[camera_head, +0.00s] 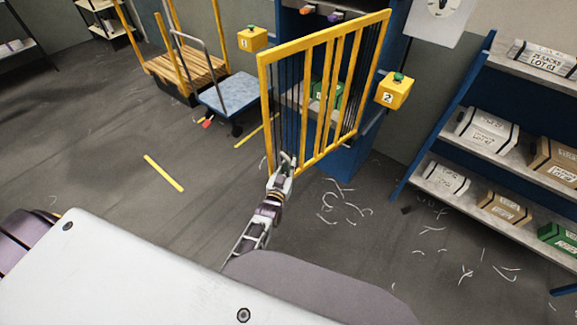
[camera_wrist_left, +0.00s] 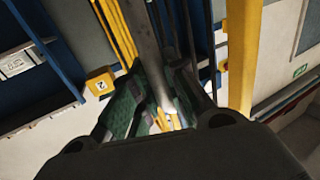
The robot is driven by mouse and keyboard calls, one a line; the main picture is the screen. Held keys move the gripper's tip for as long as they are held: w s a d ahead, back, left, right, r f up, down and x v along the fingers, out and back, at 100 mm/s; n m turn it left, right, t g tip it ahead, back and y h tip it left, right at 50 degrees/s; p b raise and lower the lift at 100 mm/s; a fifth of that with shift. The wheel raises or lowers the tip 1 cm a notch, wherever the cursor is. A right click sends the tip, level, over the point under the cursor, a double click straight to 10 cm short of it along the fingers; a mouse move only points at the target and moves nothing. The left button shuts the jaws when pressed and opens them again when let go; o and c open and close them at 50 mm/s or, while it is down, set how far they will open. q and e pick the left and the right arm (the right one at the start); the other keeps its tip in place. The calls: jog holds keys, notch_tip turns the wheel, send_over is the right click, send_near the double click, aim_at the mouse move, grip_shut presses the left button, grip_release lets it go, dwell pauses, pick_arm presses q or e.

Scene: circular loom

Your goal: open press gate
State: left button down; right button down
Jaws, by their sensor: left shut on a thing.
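The press gate (camera_head: 324,92), a yellow frame with upright bars, stands in front of the blue press (camera_head: 349,160) in the head view. How far it is swung from the press is hard to tell. My left gripper (camera_head: 286,163) is at the gate's lower left corner. In the left wrist view, its green-padded fingers (camera_wrist_left: 155,105) are shut around a grey upright bar (camera_wrist_left: 146,40) of the gate. The gate's yellow post (camera_wrist_left: 242,55) stands to the right of the fingers. The exact contact is partly hidden. My right gripper is out of view.
Yellow button boxes marked 1 (camera_head: 253,40) and 2 (camera_head: 394,92) flank the gate. A blue flatbed cart (camera_head: 228,93) and a wooden rack (camera_head: 187,68) stand left. A shelf of sacks (camera_head: 490,135) stands right. White scraps (camera_head: 345,205) litter the floor; the left floor is mostly clear.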

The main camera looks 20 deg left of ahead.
pick_arm(q)
jog(key=c, duration=1.4)
grip_release()
jog(key=shift+w+r, duration=0.2)
jog(key=shift+r, duration=0.05)
jog(key=shift+s, duration=0.1)
jog(key=shift+s+d+f, duration=0.1)
jog(key=shift+s, duration=1.8)
jog(key=shift+s+d+f, duration=0.1)
jog(key=shift+s, duration=1.8)
jog(key=shift+f+g, duration=0.1)
jog(key=shift+g, duration=0.3)
